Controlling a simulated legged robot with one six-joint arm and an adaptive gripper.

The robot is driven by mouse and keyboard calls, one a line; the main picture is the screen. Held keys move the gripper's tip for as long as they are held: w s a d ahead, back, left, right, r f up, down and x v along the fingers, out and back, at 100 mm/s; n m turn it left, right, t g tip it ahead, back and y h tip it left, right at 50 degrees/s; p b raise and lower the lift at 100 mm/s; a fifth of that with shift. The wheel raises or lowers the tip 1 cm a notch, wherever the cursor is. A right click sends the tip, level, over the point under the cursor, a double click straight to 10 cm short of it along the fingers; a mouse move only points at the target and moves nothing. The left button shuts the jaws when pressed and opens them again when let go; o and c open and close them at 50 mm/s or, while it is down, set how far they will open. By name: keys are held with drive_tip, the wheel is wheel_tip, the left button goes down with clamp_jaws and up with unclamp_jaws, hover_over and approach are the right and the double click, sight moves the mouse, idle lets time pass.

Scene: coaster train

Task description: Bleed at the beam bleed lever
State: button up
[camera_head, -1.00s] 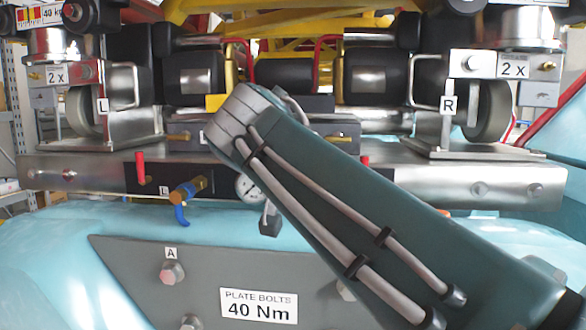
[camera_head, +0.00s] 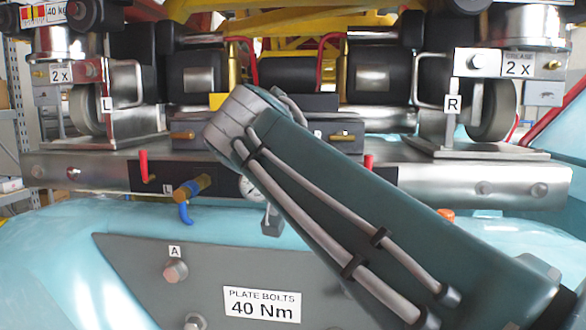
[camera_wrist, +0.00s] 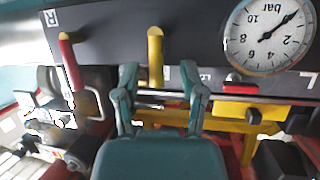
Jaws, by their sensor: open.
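In the wrist view a yellow lever (camera_wrist: 155,58) stands out from the dark panel of the beam. My gripper (camera_wrist: 159,76) is open, with its two fingers on either side of the line of this lever; contact cannot be told. A red lever (camera_wrist: 68,65) near the R label is to the left. In the head view the red lever by L (camera_head: 144,165) stands upright on the metal beam (camera_head: 90,172), and another red lever (camera_head: 369,162) shows past my arm. My gripper is hidden there behind my arm. I can read no bleed label.
A pressure gauge (camera_wrist: 268,35) is right of the yellow lever. A brass valve (camera_head: 192,187) with a blue handle (camera_head: 185,213) juts out below the beam. A grey plate (camera_head: 135,262) with bolts is lower down. Wheels and brackets crowd the space above the beam.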

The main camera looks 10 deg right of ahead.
drive_tip(key=v, duration=1.2)
